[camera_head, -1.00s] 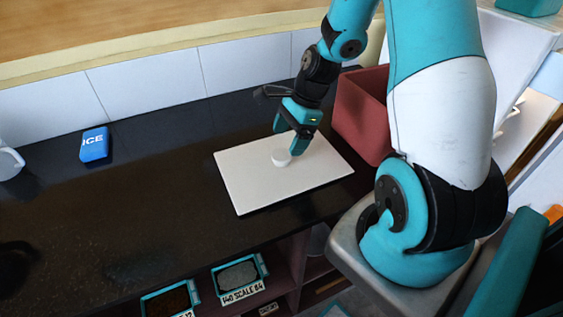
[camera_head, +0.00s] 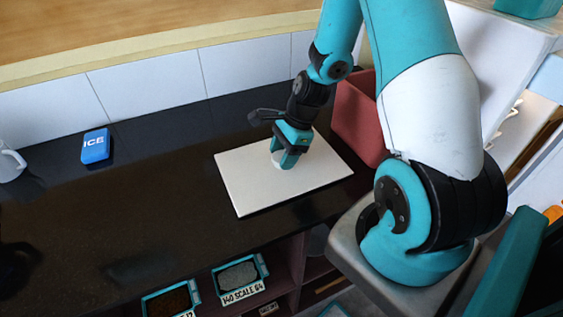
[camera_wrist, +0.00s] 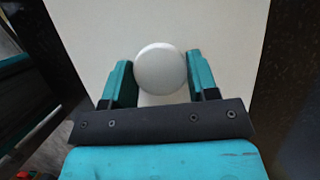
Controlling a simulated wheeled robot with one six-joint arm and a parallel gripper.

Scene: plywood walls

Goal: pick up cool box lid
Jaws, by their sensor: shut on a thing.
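The cool box lid (camera_head: 245,185) is a flat cream-white rectangular panel with a round white knob (camera_wrist: 161,69) near its middle. It lies flat on the dark counter in the head view, and its pale surface also fills much of the wrist view (camera_wrist: 215,25). My gripper (camera_head: 287,160) points down over the lid and is shut on the knob. In the wrist view its two teal fingers (camera_wrist: 160,80) stand on either side of the knob. In the head view the fingers hide most of the knob.
A red open box (camera_head: 358,118) stands right behind the lid. A blue ice pack (camera_head: 95,146) and a white mug (camera_head: 10,164) are at the left. Labelled trays (camera_head: 240,278) sit on a shelf below the counter. The counter (camera_head: 130,215) left of the lid is clear.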

